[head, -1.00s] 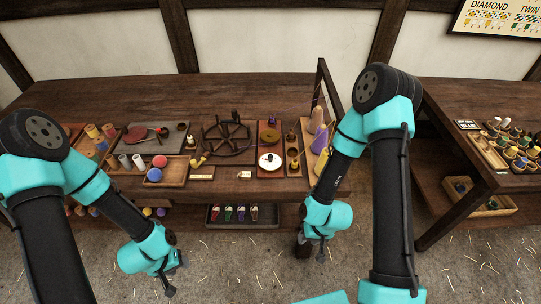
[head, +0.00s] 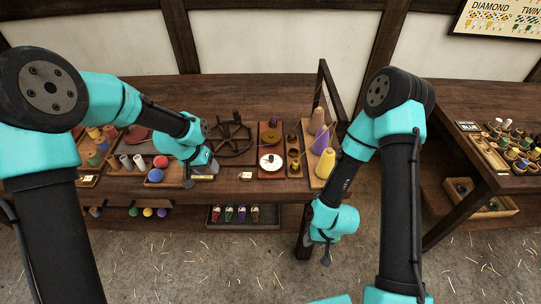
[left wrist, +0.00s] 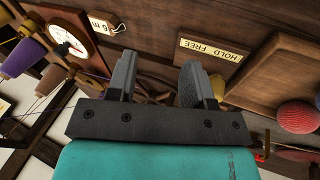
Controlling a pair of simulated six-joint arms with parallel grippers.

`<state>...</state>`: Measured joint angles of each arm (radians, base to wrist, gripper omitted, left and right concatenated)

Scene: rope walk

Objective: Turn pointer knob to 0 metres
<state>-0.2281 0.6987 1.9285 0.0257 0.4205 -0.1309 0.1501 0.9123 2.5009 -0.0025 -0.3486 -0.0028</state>
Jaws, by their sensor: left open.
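The white dial (head: 270,162) sits on a red-brown wooden board at the middle of the bench, with a dark centre. It also shows at the upper left of the left wrist view (left wrist: 66,40), with a red pointer; its numbers are too small to read. My left gripper (head: 202,172) is over the front of the bench, left of the dial and apart from it. In the left wrist view its two grey fingers (left wrist: 157,65) are apart with nothing between them. My right gripper (head: 318,250) hangs low in front of the bench; its jaws are too small to judge.
A tag reading "6 m" (left wrist: 103,22) lies near the dial, and a "HOLD FREE" plate (left wrist: 213,51) is near the left gripper. A dark spoked wheel (head: 230,138) stands behind. Yarn cones (head: 324,163) stand right of the dial. Red and blue balls (head: 155,175) are at left.

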